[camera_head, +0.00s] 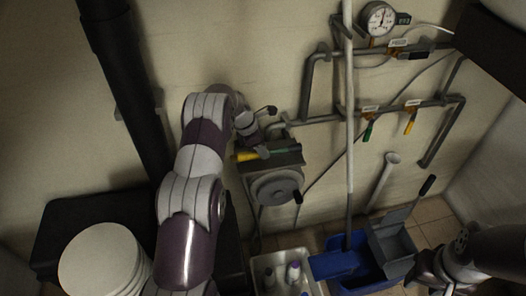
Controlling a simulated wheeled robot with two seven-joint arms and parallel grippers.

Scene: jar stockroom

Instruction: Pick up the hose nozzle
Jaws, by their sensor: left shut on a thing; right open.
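The hose nozzle (246,156), with a yellow end, is at the top of the wall-mounted hose reel (276,186). My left gripper (264,151) is shut on it, just above the round drum. The gripper and wrist hide part of the nozzle. I cannot tell whether it still touches its holder. My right gripper (428,274) is open and empty at the lower right, far from the nozzle.
Grey pipes with a gauge (379,18) and coloured valve handles run along the wall at right. A pale pole (349,120) rises by a blue mop bucket (336,266). A white crate (258,262) holds bottles. White round stacked items (98,262) stand at lower left.

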